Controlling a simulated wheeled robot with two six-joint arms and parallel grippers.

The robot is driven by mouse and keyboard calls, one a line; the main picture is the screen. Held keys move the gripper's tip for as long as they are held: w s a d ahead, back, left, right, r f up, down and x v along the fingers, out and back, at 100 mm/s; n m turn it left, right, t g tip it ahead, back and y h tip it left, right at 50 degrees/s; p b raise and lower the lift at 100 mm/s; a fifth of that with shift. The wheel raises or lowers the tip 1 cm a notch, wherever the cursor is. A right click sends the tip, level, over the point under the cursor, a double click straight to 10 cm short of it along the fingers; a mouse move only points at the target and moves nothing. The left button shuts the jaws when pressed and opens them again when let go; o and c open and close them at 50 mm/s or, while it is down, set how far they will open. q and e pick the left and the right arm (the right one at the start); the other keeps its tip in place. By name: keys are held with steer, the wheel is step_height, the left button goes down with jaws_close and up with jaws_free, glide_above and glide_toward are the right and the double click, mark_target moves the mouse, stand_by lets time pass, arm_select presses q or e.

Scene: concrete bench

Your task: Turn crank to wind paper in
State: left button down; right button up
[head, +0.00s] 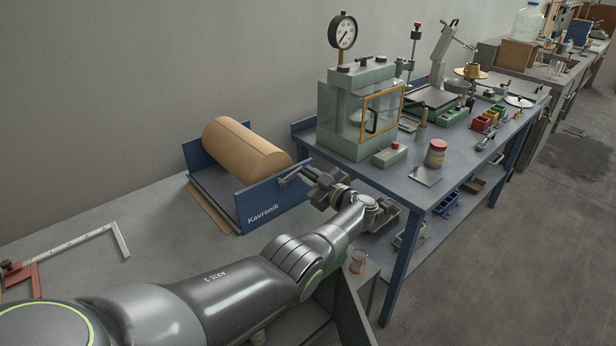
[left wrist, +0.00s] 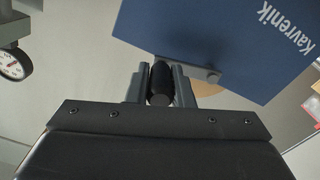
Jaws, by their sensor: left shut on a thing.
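The paper roll (head: 243,150) is a brown cylinder lying in a blue holder (head: 262,208) marked "Kavrenik" on the concrete bench. A crank arm (head: 293,176) comes out of the holder's right side plate. My left gripper (head: 318,178) is at the crank, to the right of the roll. In the left wrist view it is shut on the black crank handle (left wrist: 161,82), which stands between the two fingers. The blue side plate (left wrist: 225,40) is just beyond, with the crank's end near its lower edge. My right gripper is not in view.
A small can (head: 358,261) is near my arm.

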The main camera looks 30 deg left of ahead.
arm_select(q)
steer(key=shift+f+m, duration=0.5)
steer(key=shift+m, duration=0.3)
steer(key=c, duration=1.3)
jaws_free()
steer(key=shift+d, duration=0.15)
steer(key=v, duration=1.7)
steer(key=shift+d, duration=0.1)
